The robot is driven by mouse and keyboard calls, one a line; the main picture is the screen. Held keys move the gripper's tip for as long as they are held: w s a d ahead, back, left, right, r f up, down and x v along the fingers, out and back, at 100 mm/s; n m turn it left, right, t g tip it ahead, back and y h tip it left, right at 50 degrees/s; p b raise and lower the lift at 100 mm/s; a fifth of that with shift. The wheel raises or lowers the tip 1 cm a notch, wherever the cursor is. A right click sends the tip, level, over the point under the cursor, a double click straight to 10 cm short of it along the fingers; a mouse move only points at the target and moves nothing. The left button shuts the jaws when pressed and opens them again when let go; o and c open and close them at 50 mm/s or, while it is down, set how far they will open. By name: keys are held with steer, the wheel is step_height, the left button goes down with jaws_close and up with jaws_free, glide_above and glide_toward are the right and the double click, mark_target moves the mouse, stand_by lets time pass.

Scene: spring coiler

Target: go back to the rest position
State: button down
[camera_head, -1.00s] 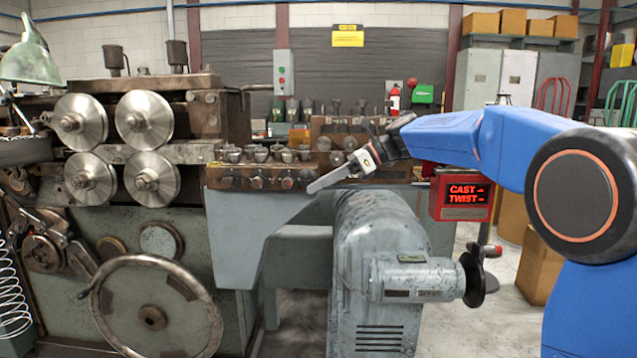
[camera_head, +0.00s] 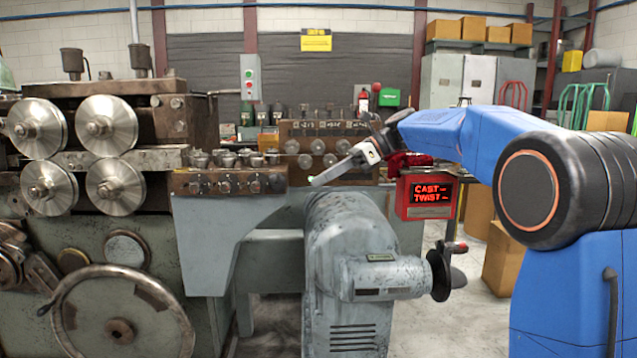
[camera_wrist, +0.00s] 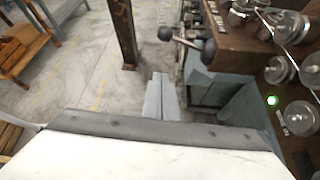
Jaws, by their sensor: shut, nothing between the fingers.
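My gripper (camera_head: 316,182) is shut and empty at the end of my blue arm. It points left and slightly down in the head view, in front of the brown roller block (camera_head: 322,146) and right of the brown front ledge (camera_head: 228,181). No contact with the machine is visible there. In the wrist view the closed grey fingers (camera_wrist: 161,98) hang over bare floor. The spring coiler (camera_head: 150,235) fills the left, with large steel feed rollers (camera_head: 107,122) and a spoked handwheel (camera_head: 119,328).
A grey motor housing (camera_head: 350,265) with a crank stands below my gripper. A red display box (camera_head: 428,196) reading CAST and TWIST is close to the right of it. Dark knobbed levers (camera_wrist: 208,50) show near the fingers in the wrist view.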

steer(key=s+d+f+n+t+h, duration=0.1)
steer(key=s+d+f+n+h, duration=0.3)
steer(key=s+f, duration=0.5)
steer(key=s+d+f+n+t+h, duration=0.2)
steer(key=s+d+f+n, duration=0.6)
steer(key=s, duration=1)
steer(key=s+d+f+n+t+h, duration=0.2)
steer(key=s+d+f+n+h, duration=0.4)
steer(key=s, duration=0.8)
steer(key=d+f+n, duration=0.1)
steer(key=d+f, duration=0.2)
steer(key=f, duration=0.2)
steer(key=shift+s+f, duration=0.15)
steer(key=shift+f, duration=0.2)
steer(key=c, duration=2.5)
jaws_free()
steer(key=shift+d, duration=0.1)
